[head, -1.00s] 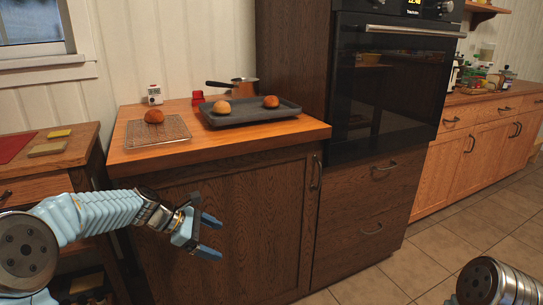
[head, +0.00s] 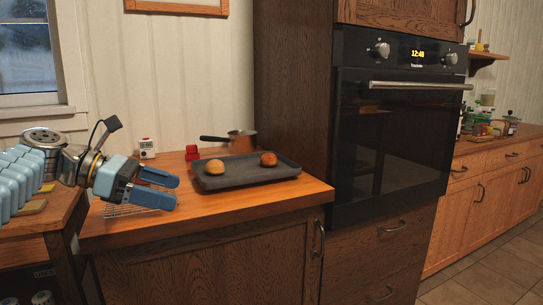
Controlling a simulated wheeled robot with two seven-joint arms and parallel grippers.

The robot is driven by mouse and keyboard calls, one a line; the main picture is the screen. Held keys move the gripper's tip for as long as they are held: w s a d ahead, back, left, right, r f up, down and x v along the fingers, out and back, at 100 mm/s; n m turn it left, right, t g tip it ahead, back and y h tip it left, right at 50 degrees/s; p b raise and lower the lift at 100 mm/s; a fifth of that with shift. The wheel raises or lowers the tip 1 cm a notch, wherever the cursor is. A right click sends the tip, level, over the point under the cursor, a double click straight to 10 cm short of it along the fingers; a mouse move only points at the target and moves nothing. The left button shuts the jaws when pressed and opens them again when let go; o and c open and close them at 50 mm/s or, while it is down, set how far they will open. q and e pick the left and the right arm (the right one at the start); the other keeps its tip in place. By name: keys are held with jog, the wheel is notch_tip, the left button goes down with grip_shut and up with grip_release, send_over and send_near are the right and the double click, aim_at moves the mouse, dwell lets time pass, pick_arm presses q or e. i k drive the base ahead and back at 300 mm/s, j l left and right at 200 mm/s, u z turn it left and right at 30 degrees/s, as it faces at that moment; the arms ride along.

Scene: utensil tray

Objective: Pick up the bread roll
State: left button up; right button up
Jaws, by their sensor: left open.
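Two round bread rolls sit apart on a dark baking tray (head: 242,177) on the wooden counter: a paler roll (head: 215,167) at the left and a browner roll (head: 268,159) at the right. My left gripper (head: 175,191) is open, its fingers pointing right above the wire rack (head: 118,211), left of the tray. Nothing shows between its fingers. The roll seen earlier on the rack is hidden behind the gripper. My right gripper is out of view.
A white timer (head: 147,148), a red jar (head: 192,153) and a small saucepan (head: 242,141) stand along the back of the counter. A tall oven (head: 395,130) rises at the right. The counter's front strip is clear.

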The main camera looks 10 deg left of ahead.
aim_at(268, 160)
jog(key=i, duration=1.2)
